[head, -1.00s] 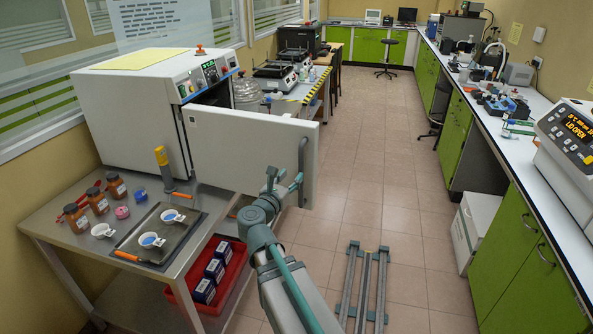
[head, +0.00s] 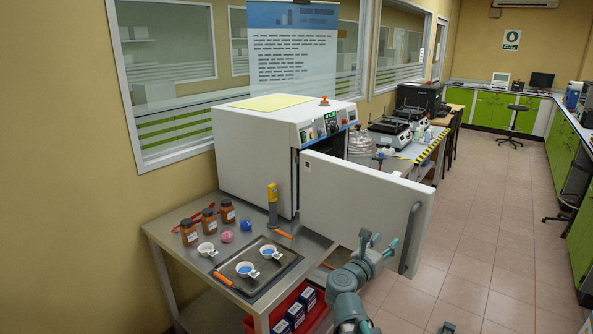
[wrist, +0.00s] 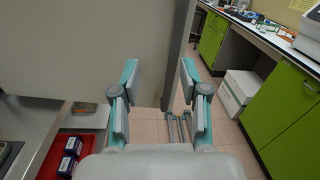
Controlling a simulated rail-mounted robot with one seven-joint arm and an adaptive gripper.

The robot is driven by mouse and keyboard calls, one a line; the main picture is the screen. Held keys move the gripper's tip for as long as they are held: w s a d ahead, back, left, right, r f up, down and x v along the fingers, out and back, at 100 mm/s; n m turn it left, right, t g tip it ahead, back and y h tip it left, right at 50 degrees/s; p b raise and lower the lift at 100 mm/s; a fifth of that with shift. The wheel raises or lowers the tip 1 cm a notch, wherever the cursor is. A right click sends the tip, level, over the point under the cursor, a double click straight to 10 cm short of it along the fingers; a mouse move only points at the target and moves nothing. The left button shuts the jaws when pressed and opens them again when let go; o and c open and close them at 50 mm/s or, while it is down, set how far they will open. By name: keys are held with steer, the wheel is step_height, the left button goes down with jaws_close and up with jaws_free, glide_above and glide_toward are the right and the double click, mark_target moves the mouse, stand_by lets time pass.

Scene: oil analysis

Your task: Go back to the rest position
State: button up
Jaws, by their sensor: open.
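My gripper (head: 377,243) is in front of the open oven door in the head view. The white oven (head: 255,150) stands on a steel table. Its door (head: 350,200) is swung open toward the aisle, with a grey bar handle (head: 411,238) at its free edge. The door also fills the upper left of the wrist view (wrist: 60,50). I cannot tell from the views whether my gripper touches the door.
The steel table (head: 170,240) holds brown bottles, small cups and a dark tray (head: 258,290) with two white dishes. A red crate (wrist: 95,140) with blue boxes sits below. Floor rails (wrist: 180,130) and green cabinets (wrist: 270,110) lie to the right. The tiled aisle (head: 470,250) is open.

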steer(key=w+a+f+n+t+y, duration=0.2)
steer(key=w+a+n+t+y, duration=0.4)
steer(key=a+n+y, duration=0.85)
steer(key=s+a+f+n+g+y, duration=0.1)
steer(key=s+a+f+n+g, duration=0.15)
steer(key=f+n, duration=0.55)
steer(key=s+a+f+n+g+y, duration=0.1)
steer(key=s+a+f+n+g, duration=0.25)
steer(key=f, duration=0.55)
steer(key=s+a+f+n+g+y, duration=0.1)
steer(key=a+f+n+g, duration=0.15)
steer(key=f+n, duration=0.6)
steer(key=s+d+f+n+g+h, duration=0.15)
steer(key=s+f+n+g, duration=0.55)
steer(key=s+f, duration=0.9)
steer(key=s+d+f+g+h, duration=0.1)
steer(key=s+d+f+g, duration=0.1)
steer(key=s, duration=0.7)
steer(key=s+d+f+n+g+h, duration=0.1)
steer(key=s+d+f+g, duration=0.2)
steer(key=s+f, duration=0.4)
steer(key=s+d+f+n+g+h, duration=0.1)
steer(key=s+f+g, duration=0.4)
steer(key=s, duration=0.7)
steer(key=shift+s+d, duration=0.25)
steer(key=shift+d, duration=0.45)
